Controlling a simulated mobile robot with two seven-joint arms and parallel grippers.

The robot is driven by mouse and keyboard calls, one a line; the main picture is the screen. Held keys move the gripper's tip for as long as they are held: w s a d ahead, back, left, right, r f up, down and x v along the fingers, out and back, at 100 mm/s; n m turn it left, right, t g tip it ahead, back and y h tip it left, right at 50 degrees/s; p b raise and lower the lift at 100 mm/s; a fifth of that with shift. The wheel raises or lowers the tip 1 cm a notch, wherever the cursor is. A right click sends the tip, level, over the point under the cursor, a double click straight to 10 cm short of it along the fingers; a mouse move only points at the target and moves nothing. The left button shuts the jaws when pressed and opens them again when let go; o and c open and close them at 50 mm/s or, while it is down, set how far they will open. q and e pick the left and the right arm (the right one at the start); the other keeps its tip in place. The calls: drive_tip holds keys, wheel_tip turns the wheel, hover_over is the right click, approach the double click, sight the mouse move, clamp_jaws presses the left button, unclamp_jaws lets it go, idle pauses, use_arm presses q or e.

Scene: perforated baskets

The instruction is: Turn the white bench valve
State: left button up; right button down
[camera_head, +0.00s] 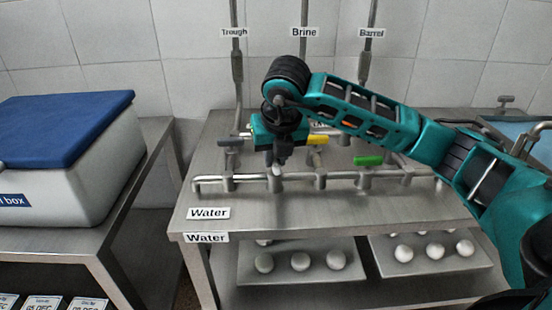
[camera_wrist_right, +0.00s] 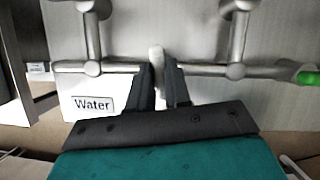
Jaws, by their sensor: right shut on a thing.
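The white bench valve (camera_head: 277,171) sits on the steel pipe run along the front of the bench, and its pale handle points toward my right gripper. My right gripper (camera_head: 279,158) comes down over it from above and is shut on its handle. In the right wrist view the white valve handle (camera_wrist_right: 156,54) shows between the two dark fingertips (camera_wrist_right: 160,70) of the gripper. The fingers hide the lower part of the handle and some of the pipe there. My left gripper is not in view.
A grey handle (camera_head: 230,142), a yellow handle (camera_head: 317,139) and a green handle (camera_head: 369,160) stand on nearby pipes. A "Water" label (camera_head: 209,213) lies at the bench's front left. A white box with a blue lid (camera_head: 62,125) stands on the left table. Trays of eggs sit below.

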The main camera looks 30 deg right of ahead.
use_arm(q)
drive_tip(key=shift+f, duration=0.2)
use_arm(e)
drive_tip(key=shift+m+h, duration=0.4)
drive_tip(key=shift+m, duration=0.6)
drive_tip(key=c, duration=1.1)
unclamp_jaws()
drive_tip(key=shift+o, duration=0.2)
use_arm(q)
drive_tip(key=p, duration=0.1)
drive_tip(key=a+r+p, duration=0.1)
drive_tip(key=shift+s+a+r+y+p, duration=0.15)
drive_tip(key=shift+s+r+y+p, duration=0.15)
drive_tip(key=shift+p, duration=0.1)
use_arm(e)
drive_tip(key=v, duration=1.3)
drive_tip(key=shift+w, duration=0.2)
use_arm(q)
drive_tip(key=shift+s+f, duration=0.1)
